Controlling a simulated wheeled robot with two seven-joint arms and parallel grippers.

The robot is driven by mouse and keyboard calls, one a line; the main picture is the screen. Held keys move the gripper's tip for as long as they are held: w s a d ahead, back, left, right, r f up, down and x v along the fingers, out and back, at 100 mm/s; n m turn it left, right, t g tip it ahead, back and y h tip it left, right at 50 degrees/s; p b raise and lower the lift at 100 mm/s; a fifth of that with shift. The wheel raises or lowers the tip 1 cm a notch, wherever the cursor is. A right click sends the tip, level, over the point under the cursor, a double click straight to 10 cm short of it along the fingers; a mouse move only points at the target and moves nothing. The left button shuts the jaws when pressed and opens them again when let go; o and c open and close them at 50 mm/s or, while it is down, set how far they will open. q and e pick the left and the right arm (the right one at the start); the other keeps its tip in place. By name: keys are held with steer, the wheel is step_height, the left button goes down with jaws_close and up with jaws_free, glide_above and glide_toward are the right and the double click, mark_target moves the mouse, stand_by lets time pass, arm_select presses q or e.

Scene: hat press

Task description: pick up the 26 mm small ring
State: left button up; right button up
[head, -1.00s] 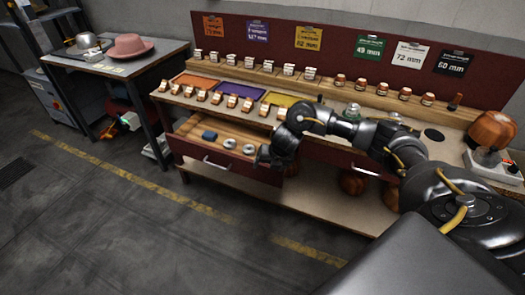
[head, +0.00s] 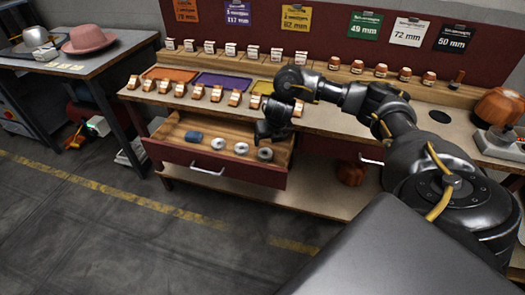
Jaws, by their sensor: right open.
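I cannot read any sizes, so I cannot tell which is the 26 mm small ring. My right gripper (head: 266,133) is above the drawer's right part, pointing down, just above and behind the right ring. It is open, and I see nothing held in it. My left gripper is out of view.
Small wood-and-white blocks stand in rows on the bench (head: 335,118) above, with orange, purple and yellow mats. A side table (head: 75,65) holds a pink hat (head: 89,40). Open floor lies in front.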

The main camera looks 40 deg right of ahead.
steer(key=b, duration=0.3)
glide_above(265, 152)
steer(key=s+a, duration=0.1)
steer(key=s, duration=0.1)
step_height(265, 152, down, 5)
steer(key=shift+s+a+r, duration=0.1)
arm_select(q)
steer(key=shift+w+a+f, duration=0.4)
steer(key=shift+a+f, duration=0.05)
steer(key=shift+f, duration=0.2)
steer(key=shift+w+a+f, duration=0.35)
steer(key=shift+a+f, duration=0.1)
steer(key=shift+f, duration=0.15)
arm_select(e)
steer(key=b+x, duration=0.3)
steer(key=x, duration=0.2)
steer(key=shift+s+b, duration=0.15)
steer(key=shift+b, duration=0.2)
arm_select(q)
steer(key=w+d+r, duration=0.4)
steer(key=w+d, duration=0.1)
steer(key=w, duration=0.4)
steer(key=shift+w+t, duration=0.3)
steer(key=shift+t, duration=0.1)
